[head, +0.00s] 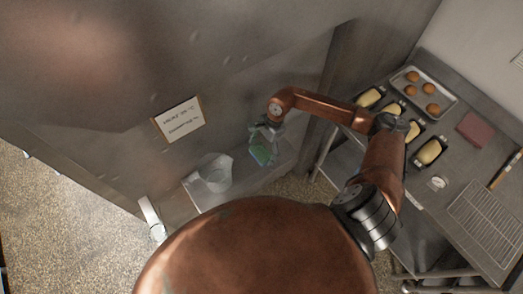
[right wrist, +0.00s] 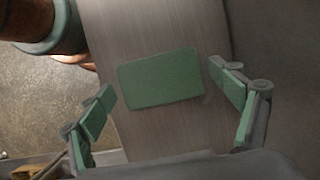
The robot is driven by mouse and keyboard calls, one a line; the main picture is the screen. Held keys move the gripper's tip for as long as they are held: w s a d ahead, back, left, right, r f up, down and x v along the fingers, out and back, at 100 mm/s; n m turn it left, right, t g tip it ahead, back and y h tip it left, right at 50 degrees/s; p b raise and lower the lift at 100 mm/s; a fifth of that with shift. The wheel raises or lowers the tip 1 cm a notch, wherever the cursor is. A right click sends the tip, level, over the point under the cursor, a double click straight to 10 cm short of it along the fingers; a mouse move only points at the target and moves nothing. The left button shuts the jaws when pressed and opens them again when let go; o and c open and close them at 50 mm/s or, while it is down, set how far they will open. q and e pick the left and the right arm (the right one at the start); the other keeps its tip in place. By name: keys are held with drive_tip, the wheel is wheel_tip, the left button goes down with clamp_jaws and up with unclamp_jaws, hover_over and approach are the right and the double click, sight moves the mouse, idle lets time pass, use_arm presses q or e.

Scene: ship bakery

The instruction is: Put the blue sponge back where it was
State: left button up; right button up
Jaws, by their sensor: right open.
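A flat green rectangular sponge (right wrist: 160,78) lies on a bare brushed-metal surface in the right wrist view. It looks green rather than blue. My right gripper (right wrist: 168,105) is open, with green-padded fingers spread to either side of the sponge. No finger visibly touches it, and the gap to it is hard to judge. In the head view my right gripper (head: 263,135) is over a low metal shelf (head: 209,201). A green patch below it there looks like the sponge (head: 261,153), partly hidden by the fingers. My left gripper is not in view.
A pale see-through container (head: 213,174) stands on the shelf left of the gripper. A framed sign (head: 178,119) is on the metal wall behind. At right, a metal counter (head: 432,205) holds loaf tins, a bun tray (head: 424,92), a reddish block (head: 475,130) and a wire rack (head: 487,220).

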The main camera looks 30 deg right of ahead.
drive_tip(key=b+v, duration=0.3)
drive_tip(key=v, duration=0.9)
